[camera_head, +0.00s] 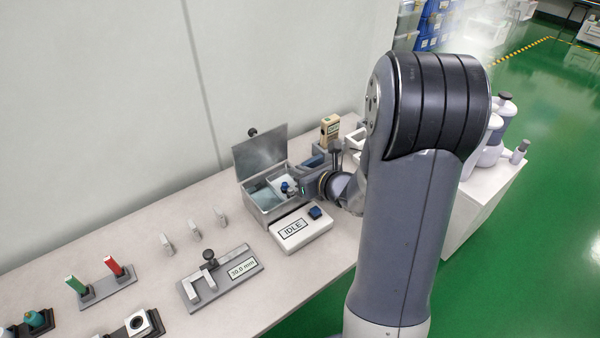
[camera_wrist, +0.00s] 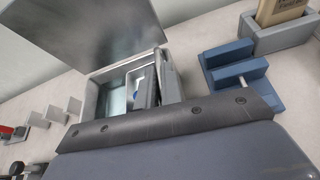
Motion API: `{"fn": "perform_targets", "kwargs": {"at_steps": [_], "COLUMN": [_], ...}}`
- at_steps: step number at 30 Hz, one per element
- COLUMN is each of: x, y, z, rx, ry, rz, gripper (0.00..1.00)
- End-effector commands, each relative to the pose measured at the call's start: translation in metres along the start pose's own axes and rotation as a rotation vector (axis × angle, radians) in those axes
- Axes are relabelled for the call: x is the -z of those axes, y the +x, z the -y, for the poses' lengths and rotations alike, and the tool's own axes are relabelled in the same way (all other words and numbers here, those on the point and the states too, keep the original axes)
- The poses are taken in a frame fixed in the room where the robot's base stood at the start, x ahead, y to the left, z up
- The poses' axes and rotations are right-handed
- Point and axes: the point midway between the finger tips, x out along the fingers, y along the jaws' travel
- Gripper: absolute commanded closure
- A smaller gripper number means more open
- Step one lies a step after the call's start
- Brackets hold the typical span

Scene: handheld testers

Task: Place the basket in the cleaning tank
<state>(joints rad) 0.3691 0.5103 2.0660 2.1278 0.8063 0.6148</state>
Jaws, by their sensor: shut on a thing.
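The cleaning tank (camera_head: 266,209) is a grey metal box with its lid (camera_head: 259,151) raised. It also shows in the wrist view (camera_wrist: 90,108), with the open lid (camera_wrist: 85,35) behind it. The small pale basket (camera_head: 279,183) is within the tank's opening, on its right side. In the wrist view the basket (camera_wrist: 139,88) shows partly behind my gripper. My gripper (camera_head: 292,188) reaches in from the right and is shut on the basket near a dark blue knob. I cannot tell whether the basket touches the tank floor.
A white box labelled IDLE with a blue button (camera_head: 315,212) stands in front of the tank. A blue block holder (camera_wrist: 235,70) and a beige tester in a grey stand (camera_wrist: 283,35) are to the right. A gauge fixture (camera_head: 222,278) and several small upright plates are to the left.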

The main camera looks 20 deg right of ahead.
Motion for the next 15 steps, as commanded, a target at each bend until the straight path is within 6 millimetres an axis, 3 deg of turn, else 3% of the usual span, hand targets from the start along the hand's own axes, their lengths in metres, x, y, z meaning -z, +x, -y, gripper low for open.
{"fn": "perform_targets", "kwargs": {"at_steps": [4,5,12,15], "x": [0.0042,0.0047,0.0066,0.0071], "y": [0.0010,0.0009,0.0010,0.0009], "z": [0.0002,0.0001,0.0007,0.0013], "rx": [0.001,0.001,0.003,0.005], "ry": [0.002,0.002,0.005,0.006], "rz": [-0.006,-0.008,-0.012,-0.013], "gripper": [1.00,0.93,0.73,0.72]}}
